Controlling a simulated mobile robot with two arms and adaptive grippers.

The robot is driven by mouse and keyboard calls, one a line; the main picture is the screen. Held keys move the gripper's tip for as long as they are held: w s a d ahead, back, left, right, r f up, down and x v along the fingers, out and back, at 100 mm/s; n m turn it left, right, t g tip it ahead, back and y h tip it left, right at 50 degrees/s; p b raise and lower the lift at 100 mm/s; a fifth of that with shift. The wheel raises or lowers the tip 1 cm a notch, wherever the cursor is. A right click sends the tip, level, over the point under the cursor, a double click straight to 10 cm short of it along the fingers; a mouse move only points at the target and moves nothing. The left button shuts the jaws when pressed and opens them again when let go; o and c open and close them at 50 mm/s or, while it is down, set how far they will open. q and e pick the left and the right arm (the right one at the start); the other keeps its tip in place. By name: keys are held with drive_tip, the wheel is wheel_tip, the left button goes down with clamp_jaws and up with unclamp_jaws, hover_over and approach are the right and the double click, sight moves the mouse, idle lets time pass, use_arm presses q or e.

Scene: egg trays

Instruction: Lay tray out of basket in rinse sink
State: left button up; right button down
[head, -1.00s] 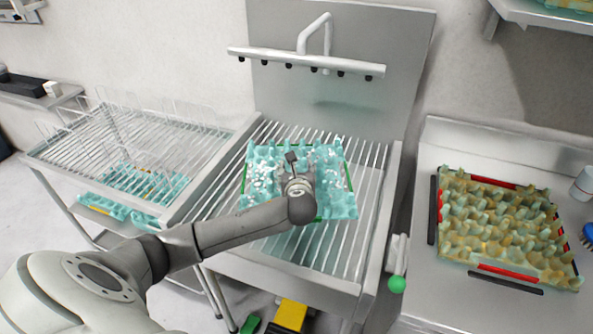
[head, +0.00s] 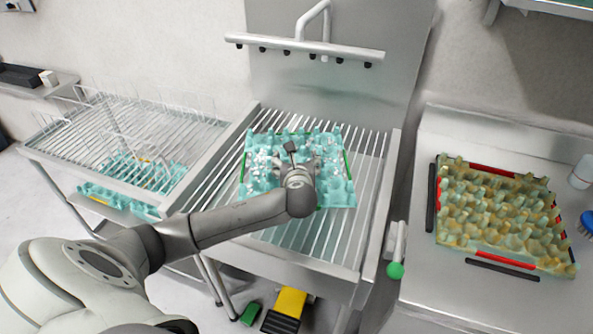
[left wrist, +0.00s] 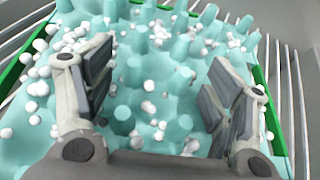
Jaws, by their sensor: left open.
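A teal egg tray (head: 335,192) with white foam-like beads lies on the barred rack of the rinse sink (head: 372,215), between green strips, below the spray bar. It fills much of the left wrist view (left wrist: 185,48). My left gripper (head: 298,165) is over the middle of the tray. In the left wrist view the gripper (left wrist: 155,90) has its two fingers wide apart, with tray pegs and beads between and below them. I cannot tell whether the fingers touch the tray. My right gripper is in neither view. No basket is clearly identifiable.
A spray bar (head: 305,48) hangs over the back of the sink. A wire drying rack (head: 95,130) stands at left, with teal trays (head: 125,200) below. A dirty yellowish tray (head: 495,215) lies on the right counter. A green-knobbed lever (head: 396,270) is at the sink's right side.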

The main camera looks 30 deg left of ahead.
use_arm(q)
drive_tip(key=v, duration=0.9)
drive_tip(key=shift+s+d+r, duration=0.1)
drive_tip(key=shift+s+d, duration=0.2)
drive_tip(key=shift+s, duration=0.15)
idle(0.7)
